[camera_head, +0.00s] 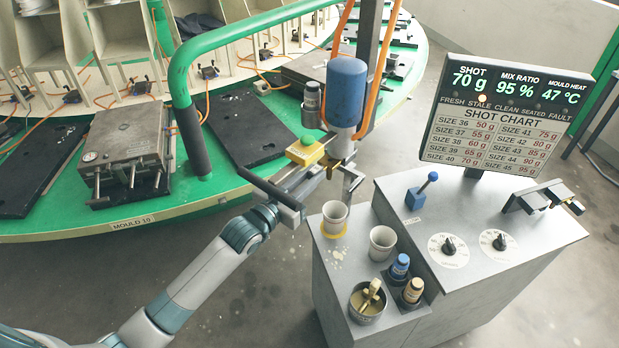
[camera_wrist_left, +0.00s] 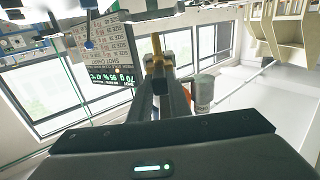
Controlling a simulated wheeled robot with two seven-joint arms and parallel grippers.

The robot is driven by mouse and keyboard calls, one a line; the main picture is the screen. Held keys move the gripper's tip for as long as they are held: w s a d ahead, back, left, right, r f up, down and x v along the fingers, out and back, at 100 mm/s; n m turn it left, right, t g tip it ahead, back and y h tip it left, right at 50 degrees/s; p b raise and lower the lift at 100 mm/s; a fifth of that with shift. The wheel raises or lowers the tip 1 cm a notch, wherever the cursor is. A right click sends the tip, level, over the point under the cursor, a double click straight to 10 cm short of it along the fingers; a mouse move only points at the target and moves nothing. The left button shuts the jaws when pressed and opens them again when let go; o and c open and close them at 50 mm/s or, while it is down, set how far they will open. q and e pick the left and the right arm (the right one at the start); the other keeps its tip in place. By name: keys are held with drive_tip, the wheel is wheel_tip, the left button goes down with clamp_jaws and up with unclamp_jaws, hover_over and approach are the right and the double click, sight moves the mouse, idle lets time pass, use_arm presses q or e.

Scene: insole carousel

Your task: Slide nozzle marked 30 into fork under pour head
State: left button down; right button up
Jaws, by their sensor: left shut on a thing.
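My left gripper (camera_head: 318,168) reaches in from the left, just below the yellow block (camera_head: 305,150) and the blue cylinder (camera_head: 347,92) of the pour head. In the left wrist view the fingers (camera_wrist_left: 159,66) are closed around a narrow brass-coloured piece, which looks like the nozzle (camera_wrist_left: 157,46). Its marking is not legible. In the head view the gripper and pour head mostly hide the nozzle. The fork under the head is not clearly visible, so I cannot tell whether the nozzle touches it. My right gripper is not in view.
The display (camera_head: 490,115) rises behind. A green rail (camera_head: 190,110) and the carousel lie left. Orange hoses hang beside the pour head.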

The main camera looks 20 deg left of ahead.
sight(321, 168)
use_arm(q)
drive_tip(key=shift+x, duration=0.9)
drive_tip(key=shift+b+x, duration=0.45)
drive_tip(key=shift+x, duration=0.9)
drive_tip(key=c, duration=1.6)
unclamp_jaws()
drive_tip(key=shift+o, duration=0.2)
drive_tip(key=shift+s, duration=0.1)
drive_tip(key=shift+s+a+f, duration=0.15)
drive_tip(key=shift+s+a, duration=0.1)
drive_tip(key=shift+s, duration=0.25)
drive_tip(key=b+v, duration=0.5)
drive_tip(key=v, duration=1.1)
drive_tip(key=shift+b, duration=0.35)
